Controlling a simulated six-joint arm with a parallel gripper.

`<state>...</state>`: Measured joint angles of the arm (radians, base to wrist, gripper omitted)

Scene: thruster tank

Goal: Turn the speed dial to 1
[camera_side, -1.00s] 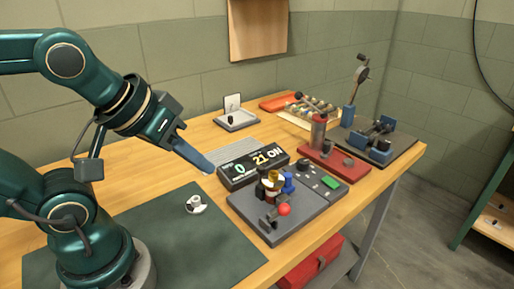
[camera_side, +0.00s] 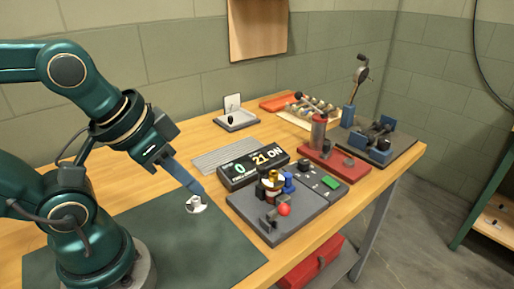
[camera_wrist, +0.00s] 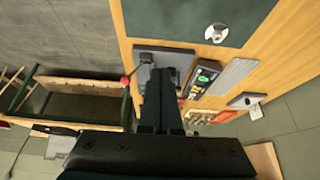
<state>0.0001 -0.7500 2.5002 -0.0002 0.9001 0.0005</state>
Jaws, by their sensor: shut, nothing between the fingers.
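A small white round piece with a raised top (camera_side: 196,205) sits on the dark green mat; I cannot read any marks on it. It also shows in the wrist view (camera_wrist: 215,33). My gripper (camera_side: 203,194) is shut and empty, its tip close above and beside this piece in the side view; I cannot tell whether they touch. Which of these is the speed dial is not legible.
A grey panel (camera_side: 242,208) with a red-ball lever (camera_side: 284,210) and coloured parts stands right of the mat (camera_side: 215,250). A ribbed grey plate (camera_side: 222,156) lies behind. Red and dark fixtures crowd the right end of the table. The mat is otherwise clear.

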